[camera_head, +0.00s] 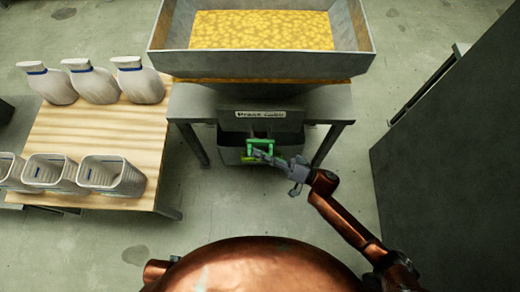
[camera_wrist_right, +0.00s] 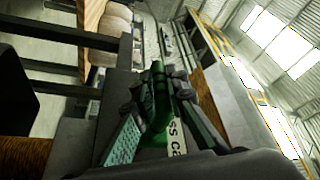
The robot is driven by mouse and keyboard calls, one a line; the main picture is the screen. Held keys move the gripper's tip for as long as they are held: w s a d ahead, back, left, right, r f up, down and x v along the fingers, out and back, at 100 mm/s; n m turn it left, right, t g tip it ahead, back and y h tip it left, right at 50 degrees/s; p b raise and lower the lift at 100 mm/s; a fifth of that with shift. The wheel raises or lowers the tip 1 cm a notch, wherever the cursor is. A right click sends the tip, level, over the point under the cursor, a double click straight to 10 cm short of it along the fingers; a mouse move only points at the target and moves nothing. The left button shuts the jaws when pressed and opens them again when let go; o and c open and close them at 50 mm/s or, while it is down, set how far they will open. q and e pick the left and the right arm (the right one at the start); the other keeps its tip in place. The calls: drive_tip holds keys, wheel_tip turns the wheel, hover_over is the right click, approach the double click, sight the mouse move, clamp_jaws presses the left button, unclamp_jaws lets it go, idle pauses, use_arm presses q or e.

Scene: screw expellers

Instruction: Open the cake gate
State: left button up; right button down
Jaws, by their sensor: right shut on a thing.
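The cake gate's green handle (camera_head: 262,143) sits on the front of the press, below a white label plate (camera_head: 261,114) that reads like "Press Cake". A grey bin (camera_head: 229,147) stands beneath it. My right gripper (camera_head: 268,154) is at the handle, coming from the lower right, and is shut on it. In the right wrist view the green handle (camera_wrist_right: 158,95) stands between the two fingers of my right gripper (camera_wrist_right: 165,115), and part of the label shows behind it. My left gripper is not in view.
A hopper (camera_head: 362,52) with yellow material tops the press. A wooden table (camera_head: 100,135) at left holds several white jugs (camera_head: 142,82) and several white baskets (camera_head: 108,175). A large dark cabinet (camera_head: 450,150) stands at right. The floor between is clear.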

drive_tip(key=shift+s+a+r, duration=0.1)
drive_tip(key=shift+a+r, duration=0.1)
drive_tip(key=c, duration=2)
unclamp_jaws()
drive_tip(key=shift+o, duration=0.2)
drive_tip(key=shift+f, duration=0.15)
drive_tip(key=v, duration=1.2)
drive_tip(key=shift+f, duration=0.1)
